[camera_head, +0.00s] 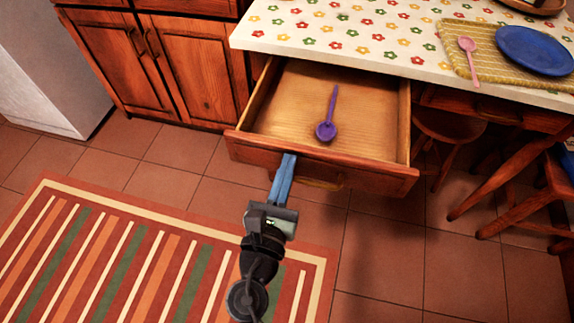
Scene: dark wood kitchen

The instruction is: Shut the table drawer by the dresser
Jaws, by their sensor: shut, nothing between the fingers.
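The table drawer (370,178) is pulled out from under the table with the flowered top. It is wooden, with a reddish front, a handle (320,182) on that front and a pale inside. A purple spoon (326,128) lies in it. My gripper (288,158) is shut and empty. Its blue fingers point at the drawer front, left of the handle, and overlap it in the picture. I cannot tell whether they touch it. The dresser (190,62) with wooden doors stands to the left of the drawer.
A striped rug (150,262) covers the floor at the lower left. Stools (515,200) stand under and beside the table at the right. On the table (340,30) are a yellow mat (462,72), a blue plate (535,50) and a pink spoon (468,55). Tiled floor lies open at the lower right.

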